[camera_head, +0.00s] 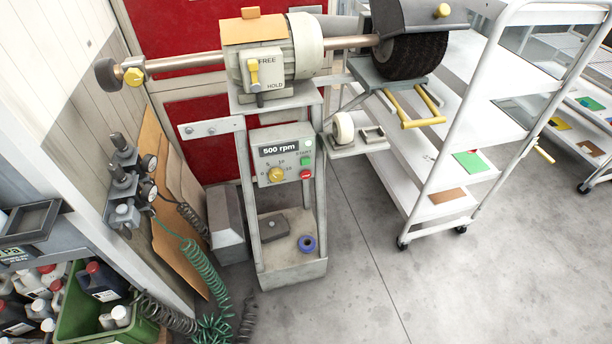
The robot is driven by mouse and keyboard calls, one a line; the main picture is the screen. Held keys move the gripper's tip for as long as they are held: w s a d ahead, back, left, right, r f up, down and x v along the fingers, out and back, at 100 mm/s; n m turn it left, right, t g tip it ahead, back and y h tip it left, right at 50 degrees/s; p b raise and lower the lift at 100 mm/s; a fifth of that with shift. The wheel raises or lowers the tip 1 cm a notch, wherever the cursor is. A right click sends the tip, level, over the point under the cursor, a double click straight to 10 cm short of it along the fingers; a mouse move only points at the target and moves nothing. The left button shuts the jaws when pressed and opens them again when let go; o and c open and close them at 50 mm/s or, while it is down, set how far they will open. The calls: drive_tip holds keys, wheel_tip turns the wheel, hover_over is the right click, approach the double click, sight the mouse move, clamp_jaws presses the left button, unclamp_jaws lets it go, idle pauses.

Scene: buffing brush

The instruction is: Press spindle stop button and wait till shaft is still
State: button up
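The control box (284,157) sits on the front of the machine stand below the motor. Its display (280,148) reads 500 rpm. A green button (305,161) is above a red button (305,174) on its right side, and a yellow knob (276,174) is at its lower left. The shaft (190,62) runs left and right out of the motor (262,60), with a dark brush wheel (412,54) on the right. Whether the shaft turns cannot be told from one frame. A lever (254,72) stands by the FREE and HOLD marks, nearer FREE. My gripper is not in view.
A white shelf cart (462,150) stands close on the right. Regulators with gauges (128,182) and coiled green hose (203,270) are at left. A green crate of bottles (85,320) is lower left. The concrete floor (450,290) in front is clear.

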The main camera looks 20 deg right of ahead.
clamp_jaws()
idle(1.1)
